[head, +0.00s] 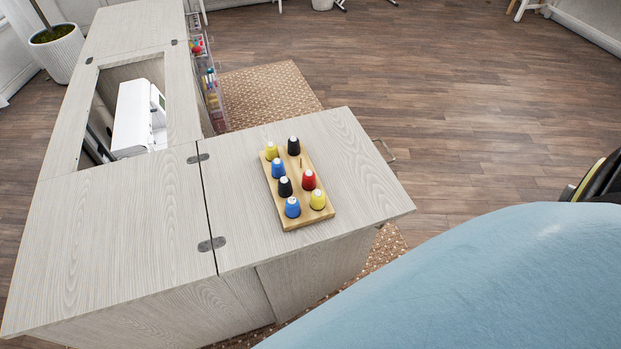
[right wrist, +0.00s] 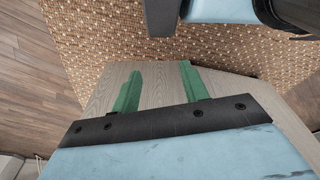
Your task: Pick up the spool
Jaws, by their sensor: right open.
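Several spools stand upright in two rows on a wooden spool board (head: 300,211) on the cabinet's fold-out top. In the head view they are yellow (head: 271,152), black (head: 293,147), blue (head: 278,169), red (head: 309,181), a second black (head: 285,188), a second blue (head: 292,208) and a second yellow (head: 317,201). One peg (head: 300,162) in the right row is bare. My right gripper (right wrist: 159,80) shows in the right wrist view, its green fingers apart and nothing between them. No spool shows in that view. My left gripper is not in view.
The pale wood cabinet top (head: 240,240) is clear around the board. A white sewing machine (head: 133,118) sits in the opening at left. A clear rack (head: 211,92) hangs on the cabinet's side. A patterned rug (head: 262,92) lies on the floor. A potted plant (head: 58,52) stands far left.

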